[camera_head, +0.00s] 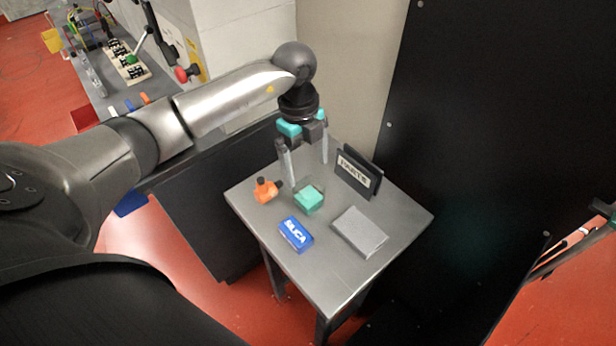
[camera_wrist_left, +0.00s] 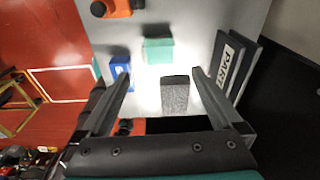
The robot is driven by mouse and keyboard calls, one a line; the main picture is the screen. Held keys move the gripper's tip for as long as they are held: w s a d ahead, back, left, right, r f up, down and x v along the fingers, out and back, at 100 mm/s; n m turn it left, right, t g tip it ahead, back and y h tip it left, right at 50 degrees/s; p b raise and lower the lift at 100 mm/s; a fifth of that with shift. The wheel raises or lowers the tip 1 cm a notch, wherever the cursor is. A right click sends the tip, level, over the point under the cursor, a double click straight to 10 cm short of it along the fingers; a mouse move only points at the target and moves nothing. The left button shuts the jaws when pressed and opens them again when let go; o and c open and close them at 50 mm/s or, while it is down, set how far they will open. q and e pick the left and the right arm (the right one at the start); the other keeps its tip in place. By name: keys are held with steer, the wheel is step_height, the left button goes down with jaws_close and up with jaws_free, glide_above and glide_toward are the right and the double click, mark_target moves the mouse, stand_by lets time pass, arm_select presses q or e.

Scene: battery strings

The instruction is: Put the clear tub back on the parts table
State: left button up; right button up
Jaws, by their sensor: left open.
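The clear tub (camera_head: 311,187) shows faintly as a see-through box around a teal block (camera_head: 308,200) on the grey parts table (camera_head: 340,285). The teal block also shows in the left wrist view (camera_wrist_left: 158,51); the tub's walls are hard to make out there. My left gripper (camera_head: 308,170) is open above the table, fingers pointing down, just above and behind the tub. In the left wrist view its fingers (camera_wrist_left: 160,77) are spread with nothing held between them. My right gripper is not in view.
On the table are an orange part (camera_head: 265,190), a blue SILICA box (camera_head: 296,234), a grey block (camera_head: 360,231) and a dark PARTS sign (camera_head: 357,172). A black panel (camera_head: 480,150) stands right of the table. A bench (camera_head: 105,75) with equipment is at the back left.

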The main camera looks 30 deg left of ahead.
arm_select(q)
step_height(320, 180, up, 6)
steer(key=shift+a, duration=0.35)
stand_by(1.7)
